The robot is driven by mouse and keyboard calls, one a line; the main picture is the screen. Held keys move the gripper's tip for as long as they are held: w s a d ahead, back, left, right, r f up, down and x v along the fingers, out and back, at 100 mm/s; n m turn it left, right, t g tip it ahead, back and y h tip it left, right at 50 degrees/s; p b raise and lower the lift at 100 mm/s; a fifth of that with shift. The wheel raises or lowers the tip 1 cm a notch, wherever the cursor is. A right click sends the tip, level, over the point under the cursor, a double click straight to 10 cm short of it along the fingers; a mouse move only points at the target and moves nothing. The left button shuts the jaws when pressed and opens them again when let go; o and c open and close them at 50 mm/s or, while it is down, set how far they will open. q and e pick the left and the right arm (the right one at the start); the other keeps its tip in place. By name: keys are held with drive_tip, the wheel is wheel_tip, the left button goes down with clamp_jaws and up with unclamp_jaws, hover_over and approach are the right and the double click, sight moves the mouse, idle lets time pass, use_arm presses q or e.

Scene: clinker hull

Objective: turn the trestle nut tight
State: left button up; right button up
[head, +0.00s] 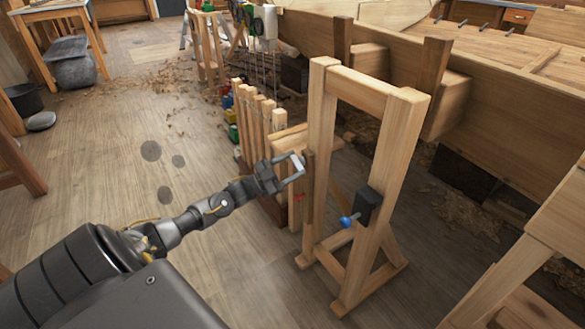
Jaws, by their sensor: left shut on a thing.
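The wooden trestle (403,160) stands upright on the floor in front of the hull. On the inner side of its right post sits a black block (367,205) with a blue knob (348,221) pointing left, which looks like the nut. My left gripper (298,166) is beside the left post, up and left of the blue knob and apart from it. My right gripper is not in view.
The planked hull (490,85) runs behind the trestle. A row of wooden slats (257,120) stands left of the trestle. A wooden frame (545,230) is at the right edge. The floor to the left is mostly clear, with shavings further back.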

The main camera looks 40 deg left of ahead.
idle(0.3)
use_arm(q)
drive_tip(key=o, duration=1)
drive_tip(key=p+v, duration=0.1)
drive_tip(key=v, duration=0.9)
drive_tip(key=shift+s+a+f, duration=0.15)
drive_tip(key=shift+s+a, duration=0.05)
drive_tip(key=shift+s, duration=0.1)
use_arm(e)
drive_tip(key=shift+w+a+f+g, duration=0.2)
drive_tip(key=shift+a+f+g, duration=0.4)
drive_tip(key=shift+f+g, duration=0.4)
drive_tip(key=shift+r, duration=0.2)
